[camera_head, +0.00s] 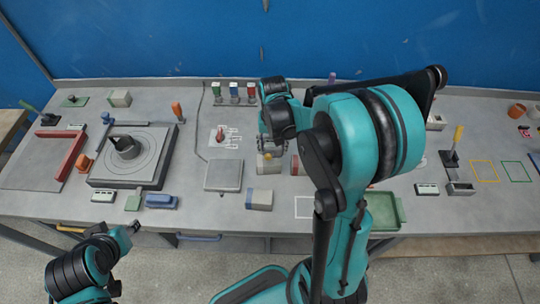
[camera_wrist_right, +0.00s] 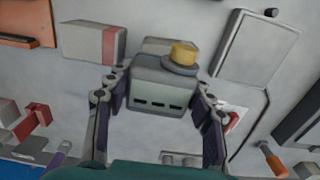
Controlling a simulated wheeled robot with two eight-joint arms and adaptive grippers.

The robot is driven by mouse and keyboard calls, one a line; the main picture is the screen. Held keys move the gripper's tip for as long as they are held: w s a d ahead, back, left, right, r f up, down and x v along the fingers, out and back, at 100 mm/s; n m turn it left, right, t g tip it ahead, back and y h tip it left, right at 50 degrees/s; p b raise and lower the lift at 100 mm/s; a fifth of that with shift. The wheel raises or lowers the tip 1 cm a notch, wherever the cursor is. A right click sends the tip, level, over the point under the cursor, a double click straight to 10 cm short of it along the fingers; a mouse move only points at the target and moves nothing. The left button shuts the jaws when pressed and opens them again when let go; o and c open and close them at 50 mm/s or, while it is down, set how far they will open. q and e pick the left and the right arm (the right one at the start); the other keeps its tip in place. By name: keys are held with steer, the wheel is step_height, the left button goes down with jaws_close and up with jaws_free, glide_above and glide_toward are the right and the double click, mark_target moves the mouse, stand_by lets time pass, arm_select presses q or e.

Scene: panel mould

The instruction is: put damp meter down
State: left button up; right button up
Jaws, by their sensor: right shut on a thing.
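The damp meter is a grey block with dark slots on its face and a yellow knob on top. In the right wrist view the damp meter (camera_wrist_right: 158,98) sits between the two fingers of my right gripper (camera_wrist_right: 160,108), which is shut on it. In the head view the meter (camera_head: 266,166) shows below my right gripper (camera_head: 272,146), over the middle of the bench; whether it touches the bench I cannot tell. My left gripper (camera_head: 130,230) is at the lower left, off the bench's front edge; its jaws are too small to read.
A grey plate (camera_head: 223,175) and a grey-blue block (camera_head: 260,199) lie near the meter. A white outlined square (camera_head: 304,198) and a green tray (camera_head: 400,212) are to the right. Orange (camera_head: 485,163) and green (camera_head: 515,163) outlines mark the far right. A turntable (camera_head: 105,172) stands left.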

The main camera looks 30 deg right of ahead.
mark_target(271, 154)
steer(key=shift+w+a+f, duration=0.25)
steer(key=shift+w+f, duration=0.15)
steer(key=shift+f+b, duration=0.65)
steer(key=shift+f, duration=1.25)
steer(key=shift+f, duration=0.15)
steer(key=o, duration=1.5)
steer(key=shift+c, duration=0.2)
